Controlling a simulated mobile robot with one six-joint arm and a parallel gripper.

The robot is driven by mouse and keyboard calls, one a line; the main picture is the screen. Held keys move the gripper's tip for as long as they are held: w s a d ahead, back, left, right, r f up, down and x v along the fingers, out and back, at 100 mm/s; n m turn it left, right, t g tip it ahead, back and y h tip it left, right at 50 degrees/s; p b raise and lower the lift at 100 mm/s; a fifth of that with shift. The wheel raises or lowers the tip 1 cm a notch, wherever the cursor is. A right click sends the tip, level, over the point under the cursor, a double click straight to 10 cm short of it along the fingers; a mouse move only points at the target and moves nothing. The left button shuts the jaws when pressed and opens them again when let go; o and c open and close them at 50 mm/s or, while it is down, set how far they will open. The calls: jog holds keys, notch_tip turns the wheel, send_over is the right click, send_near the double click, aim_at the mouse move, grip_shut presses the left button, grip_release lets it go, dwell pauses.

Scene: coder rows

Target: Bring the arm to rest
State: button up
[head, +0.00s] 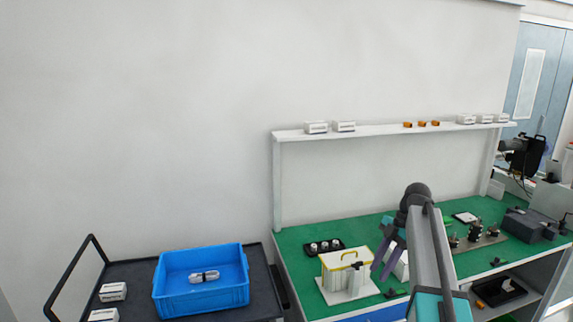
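My arm comes up from the bottom right over the green-topped bench (305,290). It bends at a dark joint near the top of its reach. My gripper (383,262), with purple fingers, hangs down from there, tilted, in front of the bench. It is small and partly overlaps a white object behind it, so I cannot tell whether its fingers are apart. No held object can be made out.
A yellow-edged white box (343,269) stands on the bench left of my gripper. A black holder (323,247) sits behind it. A white shelf (385,130) carries small parts. A blue crate (202,299) with a grey part (204,277) stands on a dark cart (262,285).

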jog(key=s+a+f+g+b, duration=0.2)
jog(key=s+a+f, duration=0.25)
jog(key=f, duration=0.75)
jog(key=s+a+f+m+g+b, duration=0.1)
jog(key=s+a+f+b, duration=0.15)
jog(key=s+f, duration=0.65)
jog(key=s+a+f+g+b, duration=0.15)
jog(key=a+f, duration=0.35)
jog(key=f, duration=0.9)
jog(key=s+f+m+h+b, duration=0.4)
jog(key=s+f+m, duration=1.6)
jog(key=s+f, duration=0.5)
jog(key=shift+s+t+h, duration=0.3)
jog(key=shift+s+t, duration=0.05)
jog(key=shift+s, duration=0.75)
jog(key=shift+m, duration=0.3)
